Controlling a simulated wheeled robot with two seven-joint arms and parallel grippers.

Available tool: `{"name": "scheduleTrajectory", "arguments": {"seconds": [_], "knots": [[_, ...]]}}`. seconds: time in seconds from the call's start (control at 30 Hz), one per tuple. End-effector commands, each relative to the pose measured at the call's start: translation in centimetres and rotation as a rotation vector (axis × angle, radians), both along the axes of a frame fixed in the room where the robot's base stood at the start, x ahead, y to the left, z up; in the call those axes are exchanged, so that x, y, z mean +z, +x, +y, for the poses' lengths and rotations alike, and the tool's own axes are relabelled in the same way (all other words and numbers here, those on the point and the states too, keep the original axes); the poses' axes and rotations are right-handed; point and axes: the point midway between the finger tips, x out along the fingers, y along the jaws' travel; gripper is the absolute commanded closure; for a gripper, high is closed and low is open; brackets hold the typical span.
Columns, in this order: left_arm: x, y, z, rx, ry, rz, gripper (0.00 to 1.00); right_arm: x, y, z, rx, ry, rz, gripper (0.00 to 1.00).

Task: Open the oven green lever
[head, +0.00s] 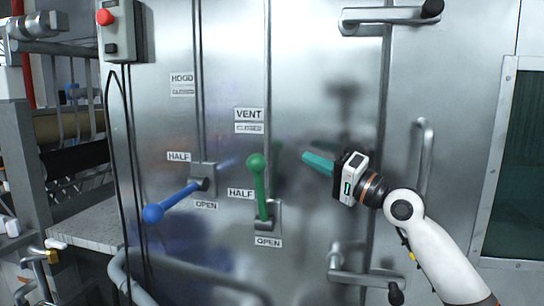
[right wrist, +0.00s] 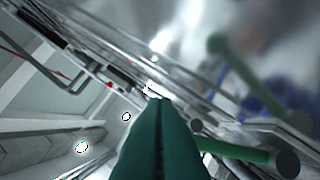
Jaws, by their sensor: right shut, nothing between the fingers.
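The green lever (head: 259,190) has a round knob on top. It rises nearly upright from its pivot block on the steel oven front, below the VENT label and beside HALF, with OPEN beneath. My right gripper (head: 305,156) is to the right of the knob, at about its height, with a visible gap. Its teal fingers are shut, pointing left, with nothing between them. In the right wrist view the shut fingers (right wrist: 155,105) fill the lower middle. Green rod shapes show at the right there; one is blurred and may be a reflection. My left gripper is not in view.
A blue lever (head: 172,204) sticks out to the left of the green one. Metal door handles (head: 388,16) are at the upper right and lower right (head: 362,275). A control box with a red button (head: 105,17) hangs at the upper left. A windowed panel is at far right.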

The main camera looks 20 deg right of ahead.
Motion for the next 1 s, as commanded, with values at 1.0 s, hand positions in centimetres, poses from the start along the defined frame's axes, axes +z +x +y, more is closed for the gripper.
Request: {"name": "scheduleTrajectory", "arguments": {"seconds": [1.0], "knots": [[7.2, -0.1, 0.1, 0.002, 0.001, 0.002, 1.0, 1.3, 6.7, 6.7, 0.0, -0.004, 0.004, 1.0]]}}
